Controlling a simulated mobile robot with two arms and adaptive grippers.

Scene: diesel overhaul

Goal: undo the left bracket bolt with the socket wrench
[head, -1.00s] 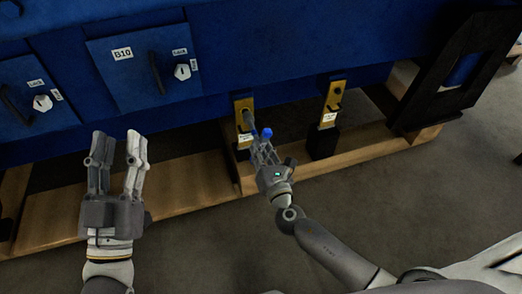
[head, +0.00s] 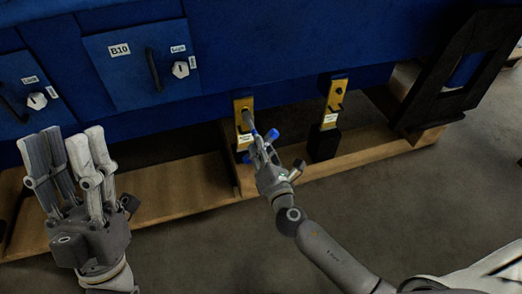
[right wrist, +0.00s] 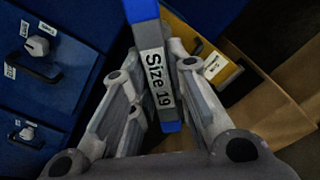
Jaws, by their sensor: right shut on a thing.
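The left bracket (head: 239,104) is a yellow plate under the blue engine side. The right bracket (head: 334,97) is a similar plate with a dark bolt (head: 339,90). My right gripper (head: 259,148) is shut on the socket wrench (head: 272,134), just in front of the left bracket. In the right wrist view the wrench's blue and grey handle (right wrist: 157,75), labelled "Size 19", lies between the fingers. The wrench's grey end reaches the left bracket's bolt area. The bolt is hidden there, so I cannot tell whether the socket is seated. My left gripper (head: 68,140) is open and empty at the left.
A blue panel marked B10 (head: 124,77) has a black handle and a white lock knob (head: 180,69). Wooden beams (head: 178,191) run below the brackets. A black frame (head: 425,108) stands at the right. The grey floor (head: 210,250) in front is clear.

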